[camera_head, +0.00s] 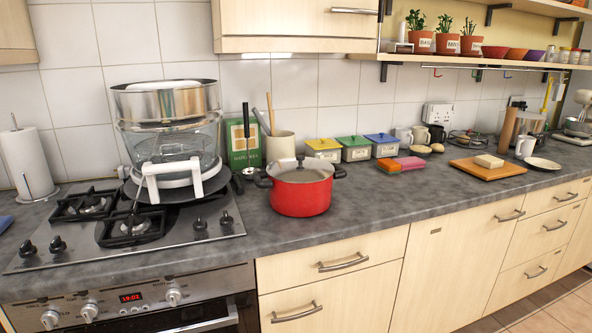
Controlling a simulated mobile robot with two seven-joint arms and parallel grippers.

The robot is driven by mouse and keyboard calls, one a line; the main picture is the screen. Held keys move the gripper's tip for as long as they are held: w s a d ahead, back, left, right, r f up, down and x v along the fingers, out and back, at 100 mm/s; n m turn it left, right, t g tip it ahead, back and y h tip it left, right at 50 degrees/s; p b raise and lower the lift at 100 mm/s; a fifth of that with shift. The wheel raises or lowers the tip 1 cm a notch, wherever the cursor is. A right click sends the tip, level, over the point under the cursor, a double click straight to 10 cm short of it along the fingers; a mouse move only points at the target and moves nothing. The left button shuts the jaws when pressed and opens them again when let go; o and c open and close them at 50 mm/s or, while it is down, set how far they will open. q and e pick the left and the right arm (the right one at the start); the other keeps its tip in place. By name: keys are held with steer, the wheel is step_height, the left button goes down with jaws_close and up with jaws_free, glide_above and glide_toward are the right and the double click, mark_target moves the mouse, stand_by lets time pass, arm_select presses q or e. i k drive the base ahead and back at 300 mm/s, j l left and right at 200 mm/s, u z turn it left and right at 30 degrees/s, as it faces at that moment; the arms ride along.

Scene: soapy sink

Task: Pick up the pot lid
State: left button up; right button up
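A red pot (302,195) with black side handles stands on the grey counter, just right of the hob. Neither of my grippers is in view.
A glass appliance (170,142) with a steel top and white stand is on the gas hob (185,231). A utensil holder (280,148) and a dark ladle (246,125) are behind the pot. Sponges (410,163) lie to its right. The counter front is clear.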

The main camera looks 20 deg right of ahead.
mark_target(300, 169)
steer(key=u, duration=0.3)
steer(key=l+u, duration=1.05)
steer(key=l, duration=0.2)
steer(key=k+l+u, duration=0.15)
steer(key=l, duration=0.2)
steer(key=k+l, duration=0.1)
steer(key=l, duration=0.35)
steer(key=k+l+u, duration=0.1)
steer(key=l, duration=0.35)
